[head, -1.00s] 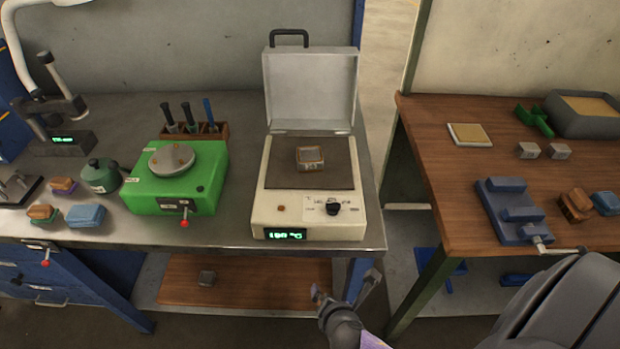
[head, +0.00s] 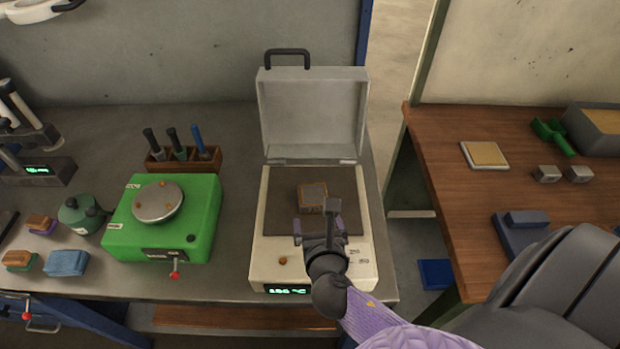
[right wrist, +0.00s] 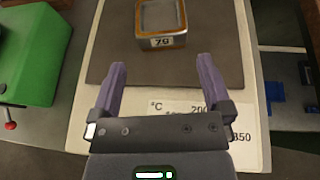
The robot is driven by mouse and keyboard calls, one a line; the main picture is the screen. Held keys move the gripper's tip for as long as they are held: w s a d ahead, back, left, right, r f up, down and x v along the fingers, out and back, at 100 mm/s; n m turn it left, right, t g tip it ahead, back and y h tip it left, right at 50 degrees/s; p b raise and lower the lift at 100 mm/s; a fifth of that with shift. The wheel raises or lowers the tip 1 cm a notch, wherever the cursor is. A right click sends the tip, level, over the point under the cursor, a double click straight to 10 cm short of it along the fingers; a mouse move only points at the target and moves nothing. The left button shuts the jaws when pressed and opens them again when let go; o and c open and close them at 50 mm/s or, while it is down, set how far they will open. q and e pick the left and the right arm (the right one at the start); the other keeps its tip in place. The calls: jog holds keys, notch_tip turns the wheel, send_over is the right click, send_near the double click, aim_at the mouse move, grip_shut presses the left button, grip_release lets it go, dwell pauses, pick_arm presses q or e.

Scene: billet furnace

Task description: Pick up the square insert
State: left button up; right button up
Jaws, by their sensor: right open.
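The square insert (head: 312,196) is a small block with an orange-brown rim and a grey square top. It sits on the dark plate (head: 275,222) of the white heater with its lid up. My right gripper (head: 318,222) is open, just on the near side of the insert. In the right wrist view its two purple fingers (right wrist: 160,75) are apart, with nothing between them and the insert beyond their tips. My left gripper is not in view.
The heater's raised lid (head: 312,112) stands behind the plate. A green machine (head: 165,240) with a round metal plate is to the left, and a wooden tool holder (head: 185,160) is behind it. A wooden table (head: 455,190) with blocks and a vise stands to the right.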

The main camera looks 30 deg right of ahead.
aim_at(314, 200)
jog(key=b+x, duration=0.1)
jog(key=x, duration=0.5)
jog(key=b+x, duration=0.1)
jog(key=x, duration=0.2)
jog(key=shift+w+d+r+b, duration=0.25)
jog(key=shift+w+r+b, duration=0.05)
jog(key=shift+w+b, duration=0.1)
jog(key=shift+c, duration=0.4)
jog(key=c, duration=0.5)
jog(key=shift+r, duration=0.1)
grip_shut()
